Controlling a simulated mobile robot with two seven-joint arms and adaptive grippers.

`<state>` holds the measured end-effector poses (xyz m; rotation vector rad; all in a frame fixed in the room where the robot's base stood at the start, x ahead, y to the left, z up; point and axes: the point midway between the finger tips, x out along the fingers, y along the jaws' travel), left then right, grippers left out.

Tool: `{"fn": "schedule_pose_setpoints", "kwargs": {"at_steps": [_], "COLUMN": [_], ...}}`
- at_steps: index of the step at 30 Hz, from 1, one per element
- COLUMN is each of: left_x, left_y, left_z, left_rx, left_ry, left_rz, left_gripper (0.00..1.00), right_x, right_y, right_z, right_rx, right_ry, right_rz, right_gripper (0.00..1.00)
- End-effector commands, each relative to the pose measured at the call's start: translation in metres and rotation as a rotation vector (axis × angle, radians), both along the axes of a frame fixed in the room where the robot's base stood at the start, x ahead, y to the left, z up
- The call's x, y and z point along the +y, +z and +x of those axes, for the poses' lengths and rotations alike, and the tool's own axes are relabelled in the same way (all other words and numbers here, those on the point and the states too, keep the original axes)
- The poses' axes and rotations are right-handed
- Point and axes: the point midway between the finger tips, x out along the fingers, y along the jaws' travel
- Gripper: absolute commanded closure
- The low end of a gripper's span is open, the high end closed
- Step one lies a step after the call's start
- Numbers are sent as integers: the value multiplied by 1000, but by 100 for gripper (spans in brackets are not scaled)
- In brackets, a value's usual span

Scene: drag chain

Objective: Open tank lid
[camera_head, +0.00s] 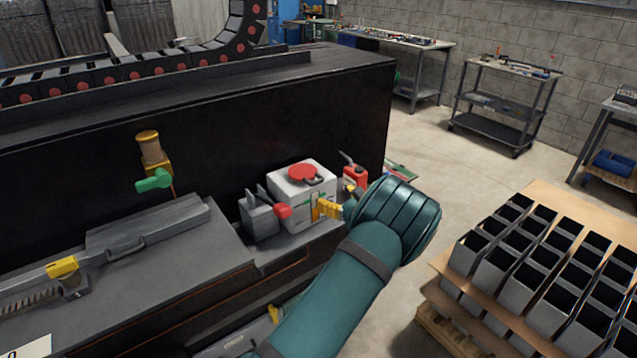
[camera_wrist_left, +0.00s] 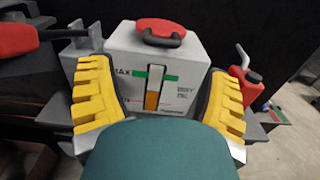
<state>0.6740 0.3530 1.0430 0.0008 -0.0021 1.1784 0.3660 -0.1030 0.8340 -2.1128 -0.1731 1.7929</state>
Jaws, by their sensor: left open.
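The tank is a white box (camera_head: 290,187) on the grey ledge of the machine. Its round red lid (camera_head: 303,173) with a dark handle lies flat on top and looks closed. In the left wrist view the tank (camera_wrist_left: 192,55) faces me, with the lid (camera_wrist_left: 155,27) above a level gauge (camera_wrist_left: 154,88) marked green and orange. My left gripper (camera_head: 328,208) is at the tank's front, lower than the lid. Its yellow-padded fingers (camera_wrist_left: 158,85) are spread wide with nothing between them. Whether they touch the tank is unclear. My right gripper is not seen.
A grey box (camera_head: 259,217) with a red handle (camera_head: 283,211) stands left of the tank. A red oil can (camera_head: 355,174) stands right of it. The dark machine wall (camera_head: 330,120) rises behind. A pallet of grey boxes (camera_head: 545,270) is at the right.

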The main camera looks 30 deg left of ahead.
Motion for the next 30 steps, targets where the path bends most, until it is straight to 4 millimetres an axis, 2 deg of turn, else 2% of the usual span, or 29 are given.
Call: {"fn": "schedule_pose_setpoints", "kwargs": {"at_steps": [1,6,12,18,27,28,30], "left_x": [11,41,68,80,81,82,81], "left_y": [0,-1,-1,-1,-1,-1,-1], "left_z": [3,16,28,33,34,33,33], "left_rx": [0,0,1,2,2,2,2], "left_ry": [3,3,2,0,0,0,0], "left_rz": [1,0,-2,-1,-1,-1,-1], "left_gripper": [22,22,22,22,22,28,53], "right_x": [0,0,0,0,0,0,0], "right_y": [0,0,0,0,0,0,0], "right_z": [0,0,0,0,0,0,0], "right_rx": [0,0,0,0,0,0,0], "right_ry": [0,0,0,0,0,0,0], "right_rz": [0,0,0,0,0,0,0], "right_gripper": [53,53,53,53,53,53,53]}}
